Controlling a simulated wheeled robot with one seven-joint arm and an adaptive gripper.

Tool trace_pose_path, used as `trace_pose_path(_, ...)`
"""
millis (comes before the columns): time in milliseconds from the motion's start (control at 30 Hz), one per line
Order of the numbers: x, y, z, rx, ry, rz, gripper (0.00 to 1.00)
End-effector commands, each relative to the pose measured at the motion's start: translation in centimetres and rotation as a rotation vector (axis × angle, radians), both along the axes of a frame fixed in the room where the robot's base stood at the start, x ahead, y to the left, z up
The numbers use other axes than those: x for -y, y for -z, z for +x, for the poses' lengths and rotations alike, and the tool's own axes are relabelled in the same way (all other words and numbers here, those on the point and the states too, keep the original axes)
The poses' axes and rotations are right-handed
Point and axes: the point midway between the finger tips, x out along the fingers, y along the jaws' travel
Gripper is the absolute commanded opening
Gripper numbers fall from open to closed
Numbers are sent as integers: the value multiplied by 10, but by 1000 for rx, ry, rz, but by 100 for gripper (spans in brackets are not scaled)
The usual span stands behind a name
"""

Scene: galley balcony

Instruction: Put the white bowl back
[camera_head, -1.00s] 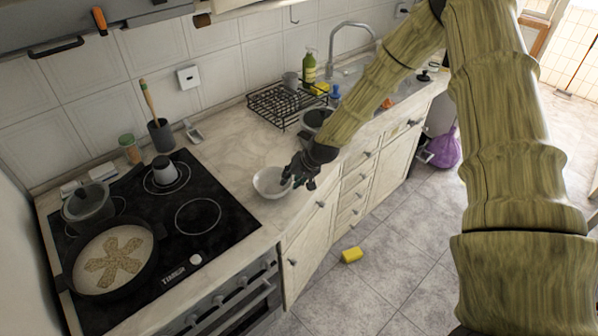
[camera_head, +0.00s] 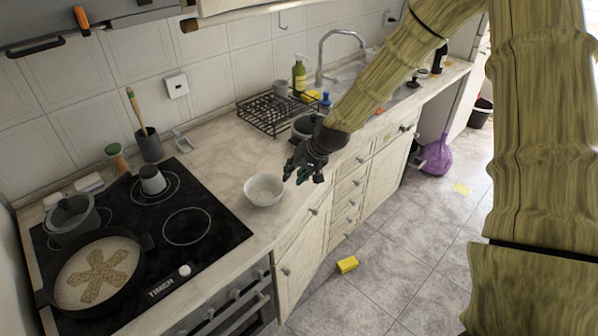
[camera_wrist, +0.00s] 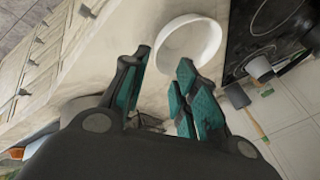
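The white bowl (camera_head: 264,191) stands upright on the marble counter, just right of the black stovetop. It looks empty. My gripper (camera_head: 303,172) is in the air to the right of the bowl, apart from it. In the wrist view my gripper (camera_wrist: 160,95) has its two teal-padded fingers spread, with nothing between them. The white bowl (camera_wrist: 189,42) lies beyond the fingertips there, its lower edge partly behind the right finger.
A frying pan (camera_head: 95,272) and a pot (camera_head: 72,218) sit on the stovetop. A black dish rack (camera_head: 272,112) stands near the sink. A dark pot (camera_head: 304,127) is behind my gripper. A yellow sponge (camera_head: 347,264) lies on the floor.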

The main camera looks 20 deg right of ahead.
Motion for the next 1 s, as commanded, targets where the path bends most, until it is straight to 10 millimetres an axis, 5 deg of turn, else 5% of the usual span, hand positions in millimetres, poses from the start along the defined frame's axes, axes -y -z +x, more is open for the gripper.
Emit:
trace_pose_path(333, 6, -21, -11, 2, -1, 0, 29)
trace_pose_path(533, 4, -15, -19, -10, -4, -8, 29)
trace_pose_path(767, -13, 60, -64, -86, -40, -77, 29)
trace_pose_path(1000, -34, 150, -144, -183, -103, -166, 29)
